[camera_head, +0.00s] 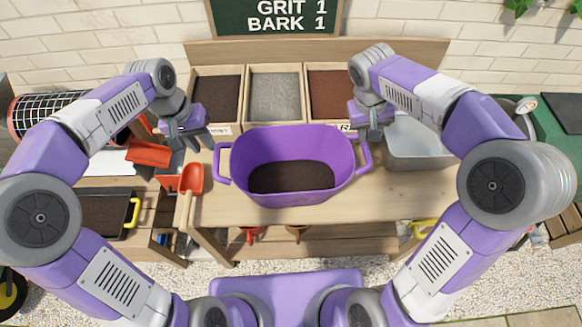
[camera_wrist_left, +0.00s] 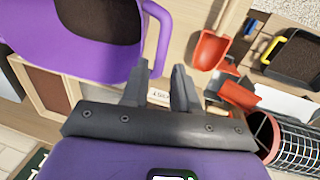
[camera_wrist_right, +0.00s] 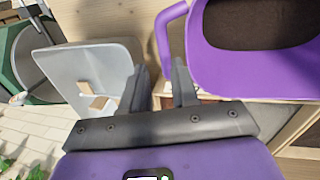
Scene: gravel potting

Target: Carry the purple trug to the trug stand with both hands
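The purple trug (camera_head: 292,144) stands upright on the wooden bench, with dark soil inside and a loop handle at each end. Its left handle (camera_head: 222,163) also shows in the left wrist view (camera_wrist_left: 156,35). Its right handle (camera_head: 364,158) also shows in the right wrist view (camera_wrist_right: 168,38). My left gripper (camera_head: 190,143) is open and empty, up and left of the left handle; its fingers (camera_wrist_left: 160,88) are apart from it. My right gripper (camera_head: 373,135) is close to the right handle; its fingers (camera_wrist_right: 160,88) are open with nothing between them. I cannot make out the trug stand.
Compartments of soil, grit (camera_head: 275,97) and bark stand behind the trug. A grey tub (camera_head: 418,150) is right of it. A red scoop (camera_head: 191,179) lies left, near a black tray (camera_head: 106,229) with a yellow handle. The bench front (camera_head: 390,207) is clear.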

